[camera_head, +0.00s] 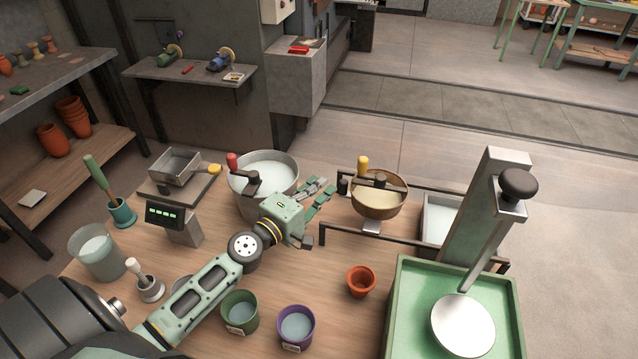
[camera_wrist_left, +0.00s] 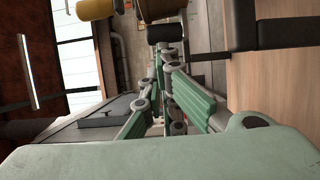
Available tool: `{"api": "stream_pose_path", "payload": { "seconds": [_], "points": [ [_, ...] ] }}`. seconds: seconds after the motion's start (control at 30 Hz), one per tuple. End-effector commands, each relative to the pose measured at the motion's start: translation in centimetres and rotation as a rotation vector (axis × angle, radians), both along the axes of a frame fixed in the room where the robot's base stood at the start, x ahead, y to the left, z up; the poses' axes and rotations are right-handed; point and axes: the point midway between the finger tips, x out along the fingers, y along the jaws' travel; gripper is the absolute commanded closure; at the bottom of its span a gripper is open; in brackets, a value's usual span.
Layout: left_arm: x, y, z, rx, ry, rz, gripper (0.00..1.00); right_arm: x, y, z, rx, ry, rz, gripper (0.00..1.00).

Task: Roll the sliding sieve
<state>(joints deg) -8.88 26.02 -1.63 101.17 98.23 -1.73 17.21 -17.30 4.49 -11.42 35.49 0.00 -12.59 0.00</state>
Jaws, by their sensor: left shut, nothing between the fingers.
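The sliding sieve (camera_head: 379,205) is a round wooden-rimmed bowl shape with pale content. The wrist view shows the closed fingers (camera_wrist_left: 168,95) near a black cylinder (camera_wrist_left: 165,33). My right gripper is not in view.
The grey bucket (camera_head: 245,200) of pale liquid with a red-knobbed arm stands left of my gripper. A terracotta pot (camera_head: 361,282), green and purple cups, and a green press tray (camera_head: 400,300) stand in front.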

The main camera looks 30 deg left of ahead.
Motion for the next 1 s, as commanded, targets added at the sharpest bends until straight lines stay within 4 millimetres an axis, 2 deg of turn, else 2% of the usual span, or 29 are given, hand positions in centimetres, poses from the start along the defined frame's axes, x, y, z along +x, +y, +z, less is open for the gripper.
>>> {"api": "stream_pose_path", "payload": {
  "seconds": [0.37, 0.67, 1.0],
  "points": [
    [0.2, -0.2, 0.0, -0.001, 0.000, -0.001, 1.00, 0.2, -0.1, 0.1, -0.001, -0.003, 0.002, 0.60],
    [1.2, -4.1, 0.2, -0.001, -0.001, 0.000, 1.00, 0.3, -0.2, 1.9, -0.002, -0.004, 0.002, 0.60],
    [1.3, -4.3, 0.0, 0.000, -0.001, 0.000, 1.00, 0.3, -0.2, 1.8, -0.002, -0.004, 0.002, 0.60]
  ]
}}
